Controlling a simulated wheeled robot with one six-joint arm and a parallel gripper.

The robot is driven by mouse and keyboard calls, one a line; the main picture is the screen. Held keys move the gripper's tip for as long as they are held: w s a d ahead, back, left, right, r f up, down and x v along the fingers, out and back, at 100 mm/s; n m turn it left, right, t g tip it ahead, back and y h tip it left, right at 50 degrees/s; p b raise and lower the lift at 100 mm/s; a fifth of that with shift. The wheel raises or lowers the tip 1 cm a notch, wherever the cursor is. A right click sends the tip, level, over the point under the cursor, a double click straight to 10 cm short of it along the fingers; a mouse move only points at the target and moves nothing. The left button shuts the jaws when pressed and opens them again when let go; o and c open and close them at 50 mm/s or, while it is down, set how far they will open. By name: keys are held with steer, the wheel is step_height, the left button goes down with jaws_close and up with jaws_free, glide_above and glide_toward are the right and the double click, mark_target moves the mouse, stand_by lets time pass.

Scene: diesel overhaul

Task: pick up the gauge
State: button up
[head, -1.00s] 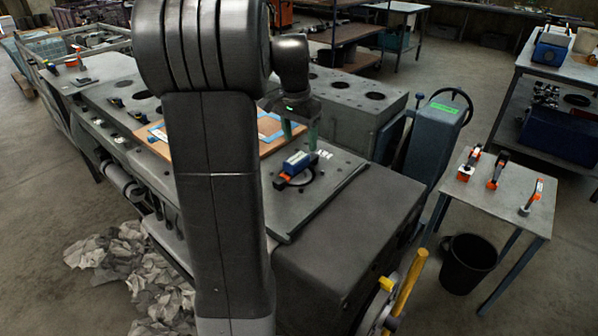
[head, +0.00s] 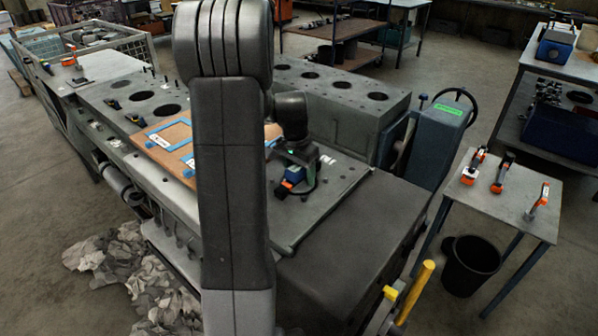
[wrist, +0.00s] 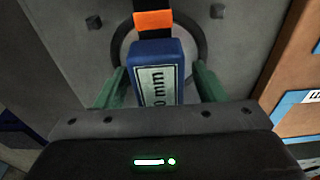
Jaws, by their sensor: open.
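The gauge (head: 293,176) lies on the grey deck of the engine block in the head view, partly hidden by my gripper. In the wrist view the gauge (wrist: 157,60) shows a blue end with a pale label reading "0 mm", an orange band and a black part beyond it. My gripper (wrist: 163,84) is open, with one green finger on each side of the blue end. Whether the fingers touch it cannot be told. In the head view my gripper (head: 303,163) is down over the gauge.
A wooden board with blue-framed sections (head: 170,137) lies left of the gauge. A dark ring sits under the gauge on the deck. A side table (head: 480,210) with several orange-and-black tools stands right, with a black bin (head: 470,268) below it.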

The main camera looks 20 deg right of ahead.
steer(key=shift+f, duration=0.2)
steer(key=c, duration=1.3)
jaws_close()
steer(key=shift+r, duration=0.15)
